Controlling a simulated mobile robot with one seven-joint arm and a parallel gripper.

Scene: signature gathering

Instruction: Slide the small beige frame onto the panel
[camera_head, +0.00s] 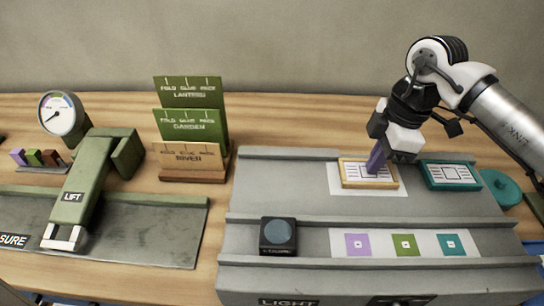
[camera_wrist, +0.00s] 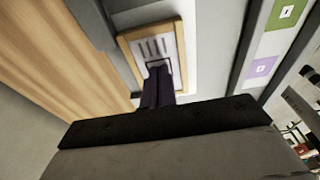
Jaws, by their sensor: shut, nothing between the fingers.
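The small beige frame (camera_head: 347,182) lies on the white panel (camera_head: 335,188) on the grey station, a little right of the middle in the head view. It surrounds a white sheet with dark printed lines. In the wrist view the frame (camera_wrist: 124,40) shows near the top centre. My gripper (camera_head: 374,170) is shut and empty, pointing down over the frame's inside, and its fingers hide part of the sheet. In the wrist view my dark fingers (camera_wrist: 158,72) end over the printed sheet. I cannot tell whether the fingertips touch it.
A teal frame (camera_head: 428,181) lies just right of my gripper, with a teal round lid (camera_head: 501,188) beyond it. A dark block with a round top (camera_head: 278,236) stands in the lower channel, beside a strip (camera_head: 384,243) with coloured squares. A green lift device (camera_head: 84,190) stands left.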

